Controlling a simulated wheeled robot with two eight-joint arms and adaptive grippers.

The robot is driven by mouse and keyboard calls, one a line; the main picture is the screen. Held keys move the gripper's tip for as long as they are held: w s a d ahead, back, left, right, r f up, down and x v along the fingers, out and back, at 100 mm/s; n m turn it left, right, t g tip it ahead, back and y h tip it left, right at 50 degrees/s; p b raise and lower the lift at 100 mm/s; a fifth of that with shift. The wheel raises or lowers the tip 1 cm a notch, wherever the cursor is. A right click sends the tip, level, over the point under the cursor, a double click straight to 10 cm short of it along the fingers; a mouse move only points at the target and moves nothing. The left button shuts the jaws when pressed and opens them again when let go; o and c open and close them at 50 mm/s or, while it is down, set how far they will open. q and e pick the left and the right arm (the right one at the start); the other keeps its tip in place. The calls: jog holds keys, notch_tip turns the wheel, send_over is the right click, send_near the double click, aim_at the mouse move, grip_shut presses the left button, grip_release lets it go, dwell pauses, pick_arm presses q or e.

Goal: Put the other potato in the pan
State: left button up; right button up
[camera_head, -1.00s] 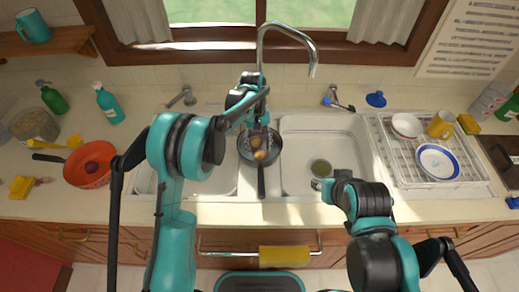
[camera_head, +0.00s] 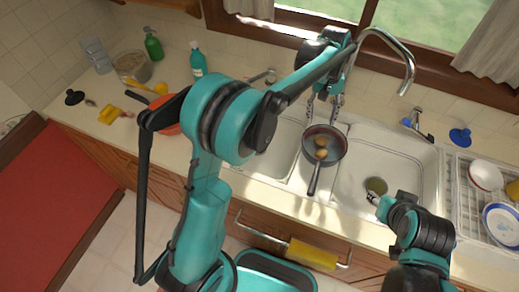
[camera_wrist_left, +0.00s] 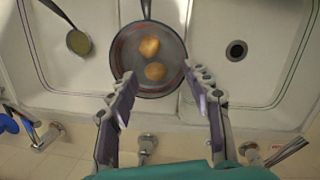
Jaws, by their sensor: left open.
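The dark pan (camera_head: 337,152) sits on the divider between the two sink basins, its handle toward the counter's front edge. Two brown potatoes lie inside it, one potato (camera_head: 321,141) just behind the other potato (camera_head: 321,154). Both also show in the left wrist view, one (camera_wrist_left: 149,46) nearer the handle and one (camera_wrist_left: 155,72) nearer my gripper. My left gripper (camera_head: 323,108) is open and empty, at the pan's back side; its fingers also show spread in the left wrist view (camera_wrist_left: 165,92). My right gripper (camera_head: 374,199) is at the right basin; its fingers are too small to read.
A round olive-filled item (camera_head: 376,186) is in the right basin, beside my right gripper. An orange-red bowl (camera_head: 166,128) stands left, partly hidden by my arm. The tall faucet (camera_head: 408,70) rises behind the sink. A dish rack (camera_head: 466,205) with dishes is at the right.

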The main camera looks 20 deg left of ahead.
pick_arm(q)
jog(key=s+a+r+m+t, duration=0.1)
jog(key=s+a+r+t, duration=0.2)
jog(key=s+a, duration=0.35)
jog(key=s+a+r+m+t, duration=0.1)
jog(key=s+a+r+t, duration=0.25)
jog(key=s, duration=0.65)
jog(key=s+a+f+m+t+y, duration=0.1)
jog(key=s+a+f+t, duration=0.1)
jog(key=s, duration=0.4)
notch_tip(320, 180, down, 2)
jog(key=shift+s+a+f, duration=0.1)
jog(key=shift+s+a, duration=0.2)
jog(key=shift+a, duration=0.6)
jog(key=shift+f, duration=0.1)
notch_tip(320, 180, down, 4)
jog(key=b, duration=0.4)
